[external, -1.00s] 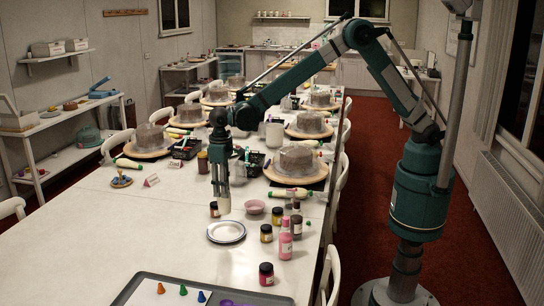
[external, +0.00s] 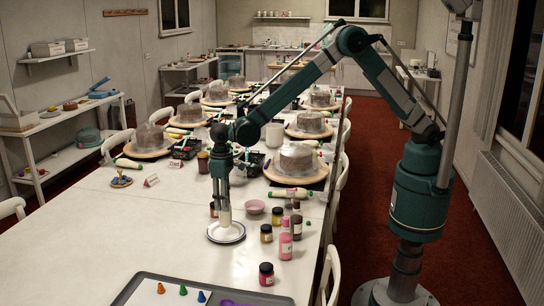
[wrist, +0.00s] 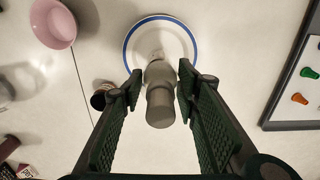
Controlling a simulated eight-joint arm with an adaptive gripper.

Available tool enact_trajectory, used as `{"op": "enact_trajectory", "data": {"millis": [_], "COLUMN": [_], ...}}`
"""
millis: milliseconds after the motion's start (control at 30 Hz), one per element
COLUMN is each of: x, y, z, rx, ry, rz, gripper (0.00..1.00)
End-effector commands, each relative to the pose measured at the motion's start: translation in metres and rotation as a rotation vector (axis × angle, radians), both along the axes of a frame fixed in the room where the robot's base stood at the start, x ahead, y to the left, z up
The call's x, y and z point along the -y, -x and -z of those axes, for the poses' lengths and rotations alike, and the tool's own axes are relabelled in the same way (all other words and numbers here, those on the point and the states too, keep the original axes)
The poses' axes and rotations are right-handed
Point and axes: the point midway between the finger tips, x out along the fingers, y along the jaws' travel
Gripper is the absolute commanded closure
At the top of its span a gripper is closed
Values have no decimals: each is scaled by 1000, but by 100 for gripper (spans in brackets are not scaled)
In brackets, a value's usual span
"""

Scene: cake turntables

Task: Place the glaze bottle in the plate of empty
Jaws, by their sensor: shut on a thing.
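A white plate (external: 240,238) with a blue rim is directly below the bottle. The plate (wrist: 190,40) also shows beyond the bottle in the wrist view. The bottle's lower end is over the plate; I cannot tell whether it touches. Nothing else shows on the plate.
A pink bowl (external: 254,207) stands behind and right of the plate. A dark jar (external: 266,233) and pink bottles (external: 285,246) stand to the right. A small jar (external: 213,209) is close behind my gripper. A grey tray (external: 140,285) lies in front.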

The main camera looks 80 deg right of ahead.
Motion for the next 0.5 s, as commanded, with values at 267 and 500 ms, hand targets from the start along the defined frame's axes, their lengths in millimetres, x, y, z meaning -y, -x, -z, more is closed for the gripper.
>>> {"op": "enact_trajectory", "data": {"millis": [267, 500], "x": [0, 0], "y": [0, 0], "z": [2, 24], "rx": [0, 0], "ry": [0, 0], "rz": [0, 0], "gripper": [94, 94]}}
